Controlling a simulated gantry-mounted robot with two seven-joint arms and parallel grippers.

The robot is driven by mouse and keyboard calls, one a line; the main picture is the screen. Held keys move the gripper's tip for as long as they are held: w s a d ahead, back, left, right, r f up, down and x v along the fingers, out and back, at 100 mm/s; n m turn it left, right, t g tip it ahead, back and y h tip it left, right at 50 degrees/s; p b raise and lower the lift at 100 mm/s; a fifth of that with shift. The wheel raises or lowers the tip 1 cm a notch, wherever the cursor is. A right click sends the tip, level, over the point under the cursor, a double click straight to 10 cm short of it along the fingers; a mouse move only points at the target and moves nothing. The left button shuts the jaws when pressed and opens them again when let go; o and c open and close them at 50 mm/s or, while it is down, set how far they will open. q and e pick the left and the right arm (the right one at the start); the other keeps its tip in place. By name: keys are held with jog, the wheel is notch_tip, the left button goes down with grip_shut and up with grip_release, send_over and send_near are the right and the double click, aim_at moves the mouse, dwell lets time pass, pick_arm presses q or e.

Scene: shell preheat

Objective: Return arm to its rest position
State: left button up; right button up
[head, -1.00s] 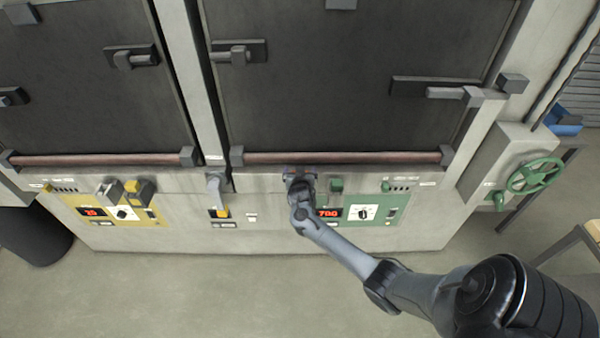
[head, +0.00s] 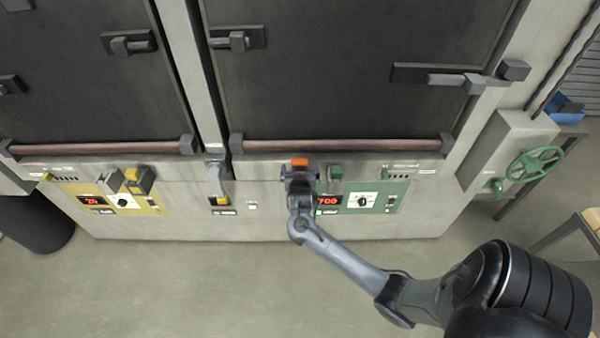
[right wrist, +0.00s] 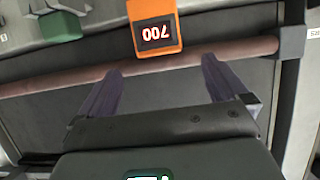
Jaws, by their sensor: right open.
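My right arm reaches in from the lower right in the head view. Its gripper (head: 299,176) is in front of the furnace's lower front panel, just below a small orange block (head: 299,162). In the right wrist view the two dark fingers of the gripper (right wrist: 162,66) are spread apart with nothing held between them. The orange block (right wrist: 157,35) shows beyond the fingertips, with an upside-down 700 readout. My left gripper is not in view.
The green control panel (head: 381,197) with a red 700 display is right of the gripper. A yellow panel (head: 148,204) is at left. Dark furnace doors (head: 340,75) with latches stand behind. A green handwheel (head: 535,164) is at right. The floor (head: 200,285) in front is open.

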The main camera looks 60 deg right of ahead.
jog(key=shift+v, duration=0.9)
jog(key=s+a+f+n+y+p, duration=0.1)
jog(key=s+a+n+y+p, duration=0.2)
jog(key=s+a+p, duration=0.45)
jog(key=s+a+r+n+g+y+p, duration=0.1)
jog(key=s+a+r+n+y, duration=0.2)
jog(key=a, duration=0.5)
jog(key=s+a+r+n+g+y+p, duration=0.1)
jog(key=s+a+r+n+y, duration=0.2)
jog(key=s+a, duration=0.3)
jog(key=s+a+r+n+g+y+p, duration=0.1)
jog(key=s+a+r+n, duration=0.3)
jog(key=a, duration=0.8)
jog(key=shift+s+r+n+g+y+p, duration=0.3)
jog(key=shift+s+y, duration=0.25)
jog(key=shift+y, duration=0.35)
